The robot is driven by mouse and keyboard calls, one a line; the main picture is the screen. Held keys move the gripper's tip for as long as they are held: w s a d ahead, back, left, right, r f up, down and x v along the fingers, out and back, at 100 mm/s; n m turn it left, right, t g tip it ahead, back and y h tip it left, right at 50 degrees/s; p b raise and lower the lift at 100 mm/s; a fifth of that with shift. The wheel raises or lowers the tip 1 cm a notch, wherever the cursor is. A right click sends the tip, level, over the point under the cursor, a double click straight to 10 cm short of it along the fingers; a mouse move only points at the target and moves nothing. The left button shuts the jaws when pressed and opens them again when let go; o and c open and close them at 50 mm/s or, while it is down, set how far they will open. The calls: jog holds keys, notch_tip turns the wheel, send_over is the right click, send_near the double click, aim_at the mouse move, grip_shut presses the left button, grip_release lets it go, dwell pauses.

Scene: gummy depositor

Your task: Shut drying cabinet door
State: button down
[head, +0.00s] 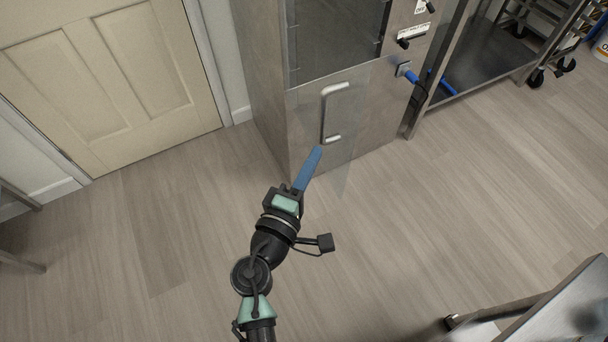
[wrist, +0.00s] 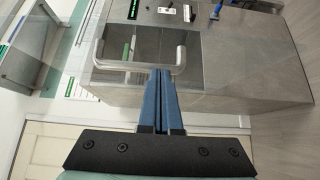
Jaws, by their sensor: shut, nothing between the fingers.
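The drying cabinet (head: 264,95) is a tall grey metal unit. Its clear glass door (head: 356,100) carries a pale U-shaped handle (head: 326,112). In the head view, the door's lower corner overlaps the floor, so the door appears to stand out from the cabinet front; how far is hard to judge. My gripper (head: 319,150) is shut and empty, its blue fingers pointing at the handle's lower end. In the wrist view, the fingertips (wrist: 161,72) are close to the handle bar (wrist: 139,66); I cannot tell whether they touch it. The door's hinges are not clear.
A beige panelled door (head: 110,80) is in the wall to the left. A metal table (head: 560,310) stands at the lower right. The floor (head: 420,210) between is clear.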

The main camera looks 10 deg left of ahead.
aim_at(344, 131)
jog(key=w+d, duration=0.3)
jog(key=shift+w+d+p, duration=0.15)
jog(key=shift+w+p, duration=0.25)
jog(key=shift+w+d, duration=0.2)
jog(key=shift+d, duration=0.15)
jog(key=shift+d, duration=0.1)
